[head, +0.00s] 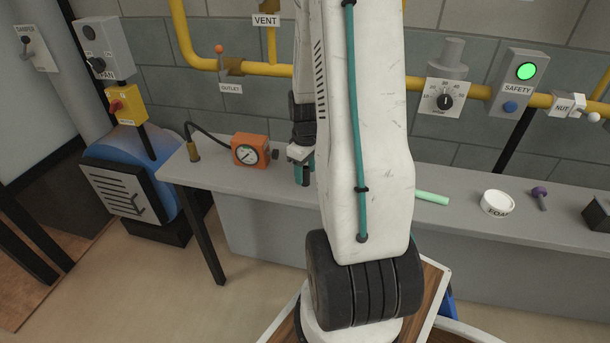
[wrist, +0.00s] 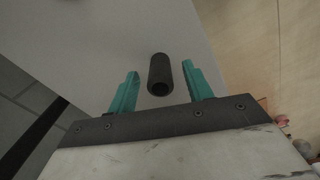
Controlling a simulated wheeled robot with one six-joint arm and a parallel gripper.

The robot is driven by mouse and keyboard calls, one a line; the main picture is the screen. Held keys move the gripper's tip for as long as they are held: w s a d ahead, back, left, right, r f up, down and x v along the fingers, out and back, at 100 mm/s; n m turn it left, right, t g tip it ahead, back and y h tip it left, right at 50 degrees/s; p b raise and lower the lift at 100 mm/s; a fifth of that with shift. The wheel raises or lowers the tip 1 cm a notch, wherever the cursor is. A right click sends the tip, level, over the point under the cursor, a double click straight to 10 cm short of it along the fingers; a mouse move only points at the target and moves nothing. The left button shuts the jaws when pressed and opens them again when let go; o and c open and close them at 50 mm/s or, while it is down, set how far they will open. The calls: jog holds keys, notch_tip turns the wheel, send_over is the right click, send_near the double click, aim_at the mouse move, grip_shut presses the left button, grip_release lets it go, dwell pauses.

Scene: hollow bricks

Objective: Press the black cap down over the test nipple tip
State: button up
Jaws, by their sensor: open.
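The black cap (wrist: 160,70) shows in the wrist view as a dark hollow cylinder with its open end toward the camera. It is between the two teal fingers of my gripper (head: 303,173), with gaps on both sides, so the gripper is open and not holding it. In the head view a small dark piece (head: 275,154) sits right of the orange gauge; I cannot tell if it is the cap. My gripper is low over the bench, right of the gauge, partly hidden by my arm. I cannot make out the test nipple tip for certain.
An orange gauge (head: 250,150) has a black hose running to a brass fitting (head: 193,151) on the grey bench (head: 225,182). Yellow pipes (head: 277,70) run along the wall behind.

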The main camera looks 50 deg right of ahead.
jog(key=shift+f, duration=0.95)
jog(key=shift+c, duration=0.3)
jog(key=c, duration=1)
jog(key=shift+r, duration=0.1)
